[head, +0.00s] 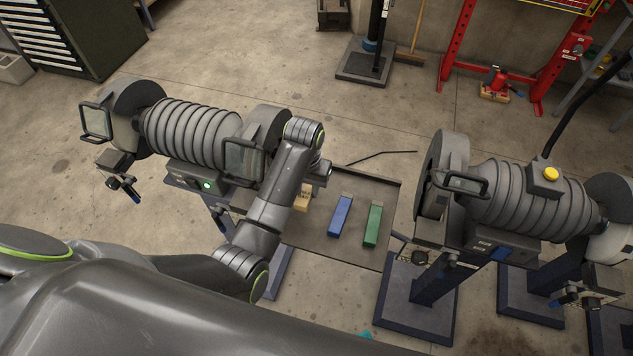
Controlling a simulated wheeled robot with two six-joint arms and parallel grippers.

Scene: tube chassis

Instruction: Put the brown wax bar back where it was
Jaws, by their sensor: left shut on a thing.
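A light brown bar (303,198), taken as the brown wax bar, shows in the head view at the left part of a dark flat tray (345,186). My arm hides part of it. My left gripper (316,180) is at the bar, shut on it, with its fingers mostly hidden behind the wrist. I cannot tell whether the bar touches the tray. A blue bar (340,216) and a green bar (373,224) lie side by side on the tray, to the right of the brown one. My right gripper is not in view.
A ribbed grey machine (193,130) with a square-handled plate stands left of the tray. Another ribbed machine (530,196) with a yellow button stands to the right on blue pedestals. A thin black rod (380,155) lies behind the tray. Floor beyond is mostly clear.

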